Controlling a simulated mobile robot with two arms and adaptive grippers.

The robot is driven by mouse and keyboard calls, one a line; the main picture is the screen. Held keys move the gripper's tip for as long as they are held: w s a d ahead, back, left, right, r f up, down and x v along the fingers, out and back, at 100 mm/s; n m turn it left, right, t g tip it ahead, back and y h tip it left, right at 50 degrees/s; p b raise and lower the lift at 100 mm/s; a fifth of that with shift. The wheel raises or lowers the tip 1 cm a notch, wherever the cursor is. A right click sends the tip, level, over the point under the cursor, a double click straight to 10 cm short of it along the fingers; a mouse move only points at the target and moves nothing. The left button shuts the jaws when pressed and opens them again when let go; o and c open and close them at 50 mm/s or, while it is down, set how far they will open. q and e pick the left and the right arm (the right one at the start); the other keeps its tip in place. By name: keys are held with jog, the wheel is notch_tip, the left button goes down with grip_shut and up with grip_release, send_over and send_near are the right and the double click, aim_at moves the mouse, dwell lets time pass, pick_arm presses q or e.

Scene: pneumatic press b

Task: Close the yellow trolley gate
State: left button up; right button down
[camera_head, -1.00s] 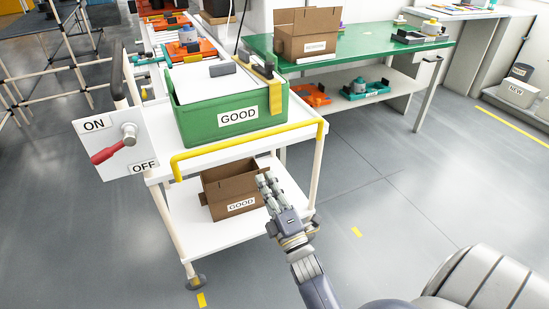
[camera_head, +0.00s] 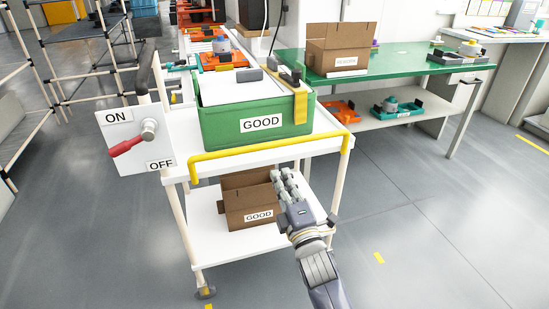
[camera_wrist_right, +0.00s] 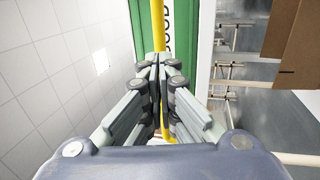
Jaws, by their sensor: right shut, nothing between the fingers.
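The yellow trolley gate (camera_head: 255,153) is a bent bar along the front edge of the white trolley's upper shelf, below the green GOOD box (camera_head: 222,128). It runs from the left front to the right front corner. My right gripper (camera_head: 283,177) is shut and empty, just below the bar and in front of the lower shelf. In the right wrist view, the yellow bar (camera_wrist_right: 159,28) lies beyond the shut fingertips (camera_wrist_right: 159,68). Part of it also shows below them. I cannot tell whether the fingers touch it. My left gripper is not in view.
A brown GOOD carton (camera_head: 244,192) sits on the lower shelf. An ON/OFF panel with a red lever (camera_head: 127,147) is at the trolley's left. A green workbench (camera_head: 400,62) stands behind. The floor at right is clear.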

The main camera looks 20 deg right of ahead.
aim_at(270, 148)
jog(key=x, duration=0.6)
jog(key=shift+w+b, duration=0.1)
jog(key=shift+b, duration=0.3)
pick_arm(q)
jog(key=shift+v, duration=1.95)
pick_arm(e)
jog(key=shift+x, duration=0.8)
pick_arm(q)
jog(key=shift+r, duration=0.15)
pick_arm(e)
jog(key=shift+w+r+p, duration=0.2)
jog(key=shift+w+p, duration=0.05)
jog(key=shift+p, duration=0.4)
jog(key=shift+f, duration=0.15)
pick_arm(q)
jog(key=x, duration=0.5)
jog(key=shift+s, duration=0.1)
